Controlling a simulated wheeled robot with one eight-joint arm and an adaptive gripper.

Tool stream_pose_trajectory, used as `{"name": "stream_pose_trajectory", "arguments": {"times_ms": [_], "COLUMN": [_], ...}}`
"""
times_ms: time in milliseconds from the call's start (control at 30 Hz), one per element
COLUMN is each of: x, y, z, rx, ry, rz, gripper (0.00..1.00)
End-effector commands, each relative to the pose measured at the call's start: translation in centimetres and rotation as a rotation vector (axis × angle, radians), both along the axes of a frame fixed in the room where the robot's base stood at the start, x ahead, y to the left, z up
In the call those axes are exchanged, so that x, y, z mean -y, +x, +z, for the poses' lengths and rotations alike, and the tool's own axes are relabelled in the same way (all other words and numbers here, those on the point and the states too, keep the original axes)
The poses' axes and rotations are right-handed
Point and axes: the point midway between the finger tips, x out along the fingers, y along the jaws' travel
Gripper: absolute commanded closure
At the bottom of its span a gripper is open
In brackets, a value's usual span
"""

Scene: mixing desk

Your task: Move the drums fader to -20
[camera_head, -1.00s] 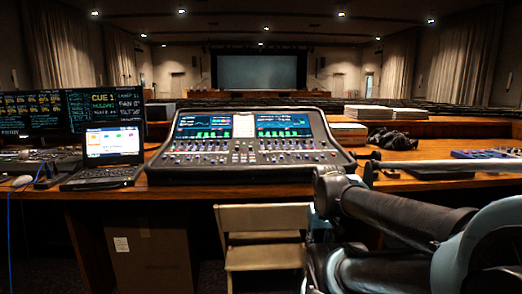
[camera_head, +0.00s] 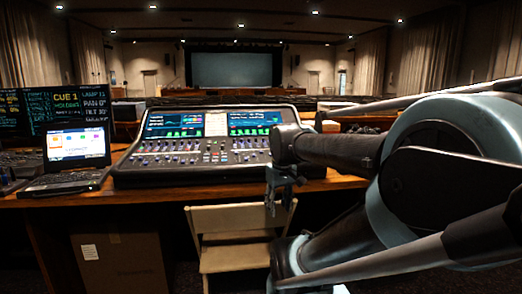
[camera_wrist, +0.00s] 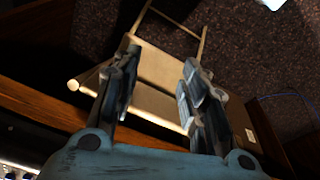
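The mixing desk (camera_head: 205,146) stands on the wooden table with two lit screens and rows of small faders and knobs. I cannot read any labels, so I cannot tell which fader is the drums fader. My gripper (camera_head: 283,203) hangs in front of the table's edge, below and to the right of the desk's front. In the wrist view my gripper (camera_wrist: 158,85) has its two fingers well apart with nothing between them. It points down over the folding chair. A corner of the desk (camera_wrist: 18,170) shows at the bottom left there.
A beige folding chair (camera_head: 237,240) stands in front of the table, below my gripper. A laptop (camera_head: 68,160) and dark monitors (camera_head: 70,108) stand left of the desk. A cardboard box (camera_head: 122,262) is under the table. My arm covers the right side.

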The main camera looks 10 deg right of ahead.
Motion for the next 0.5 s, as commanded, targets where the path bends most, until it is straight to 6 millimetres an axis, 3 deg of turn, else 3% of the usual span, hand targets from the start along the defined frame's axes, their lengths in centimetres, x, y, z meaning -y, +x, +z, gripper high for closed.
{"name": "stream_pose_trajectory", "arguments": {"times_ms": [100, 500], "x": [0.0, 0.1], "y": [3.6, 15.6], "z": [4.2, 15.6], "rx": [-0.008, -0.033], "ry": [-0.021, -0.090], "rz": [0.122, 0.552], "gripper": [0.60, 0.60]}}
